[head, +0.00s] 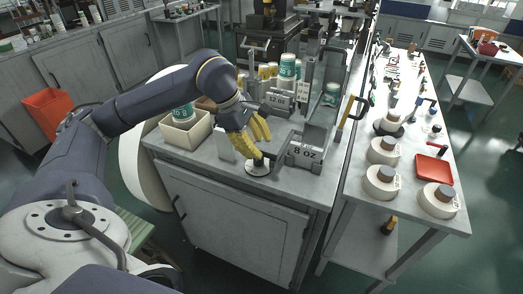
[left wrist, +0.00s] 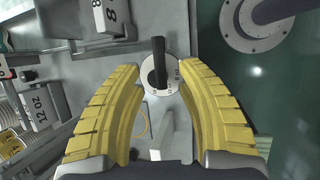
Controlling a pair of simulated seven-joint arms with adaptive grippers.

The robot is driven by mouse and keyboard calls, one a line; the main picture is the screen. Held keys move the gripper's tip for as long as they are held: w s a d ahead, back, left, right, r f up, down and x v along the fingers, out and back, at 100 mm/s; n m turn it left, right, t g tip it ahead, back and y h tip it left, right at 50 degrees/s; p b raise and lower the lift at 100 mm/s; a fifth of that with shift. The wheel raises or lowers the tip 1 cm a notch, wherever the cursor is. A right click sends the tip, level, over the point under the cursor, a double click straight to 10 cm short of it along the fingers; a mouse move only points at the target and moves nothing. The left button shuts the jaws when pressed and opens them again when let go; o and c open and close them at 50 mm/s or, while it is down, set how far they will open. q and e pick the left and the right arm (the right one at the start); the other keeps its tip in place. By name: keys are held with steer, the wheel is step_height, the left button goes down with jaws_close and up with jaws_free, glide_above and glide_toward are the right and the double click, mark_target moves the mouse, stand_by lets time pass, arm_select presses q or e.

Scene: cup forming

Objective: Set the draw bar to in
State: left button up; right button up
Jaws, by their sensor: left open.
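A black bar handle on a round white dial plate (left wrist: 150,82) lies just beyond my fingertips in the left wrist view; I take it to be the draw bar (left wrist: 160,62). The plate carries small lettering too small to read. In the head view the dial plate (head: 257,171) sits at the front edge of the metal bench top. My left gripper (head: 258,145), with yellow fingers, is open above it and partly hides the bar. In the left wrist view the open fingers (left wrist: 161,75) stand on either side of the bar, with nothing held. My right gripper is not in view.
A grey block marked 8 OZ (head: 304,153) stands right of the dial, and one marked 12 OZ (head: 277,98) behind it. A cream bin (head: 184,132) is to the left. A side table (head: 405,205) with white rolls and a red tray (head: 434,169) stands to the right.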

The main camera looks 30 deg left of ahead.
arm_select(q)
steer(key=shift+x, duration=1.25)
steer(key=shift+c, duration=0.5)
jaws_close()
